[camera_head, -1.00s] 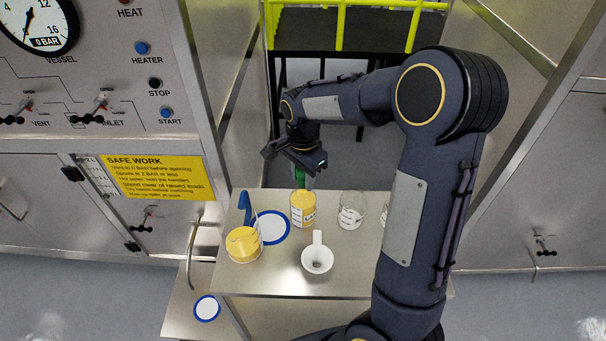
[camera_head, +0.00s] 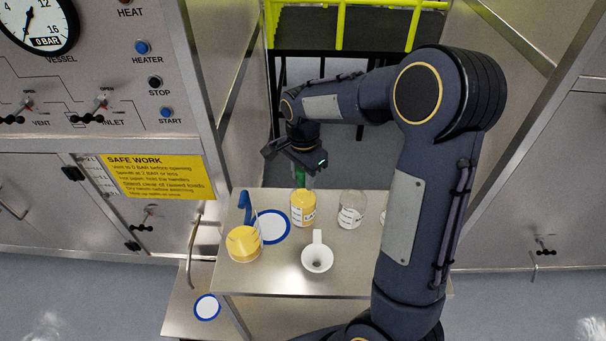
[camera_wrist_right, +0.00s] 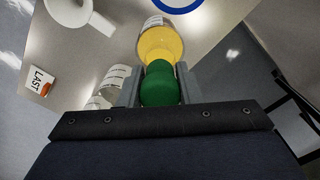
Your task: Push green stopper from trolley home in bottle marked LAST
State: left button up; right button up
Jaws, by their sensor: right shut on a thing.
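My right gripper (camera_head: 302,171) is shut on the green stopper (camera_head: 300,178). The stopper (camera_wrist_right: 160,85) also shows between the fingers in the right wrist view. A bottle with yellow contents (camera_head: 303,209) stands on the trolley top just below the stopper. Its label is partly readable, starting "LA". In the wrist view the yellow bottle (camera_wrist_right: 160,42) lies directly beyond the stopper, in line with it. I cannot tell whether the stopper touches or enters its mouth. My left gripper is not in view.
The control cabinet (camera_head: 60,185) stands at left. My right arm covers the trolley's right side.

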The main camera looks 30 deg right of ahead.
pick_arm(q)
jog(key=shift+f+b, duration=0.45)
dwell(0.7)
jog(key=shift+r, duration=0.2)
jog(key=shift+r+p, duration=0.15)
jog(key=shift+p, duration=0.2)
dwell(2.2)
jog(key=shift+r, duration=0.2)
dwell(2.3)
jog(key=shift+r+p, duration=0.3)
jog(key=shift+p, duration=0.2)
dwell(1.1)
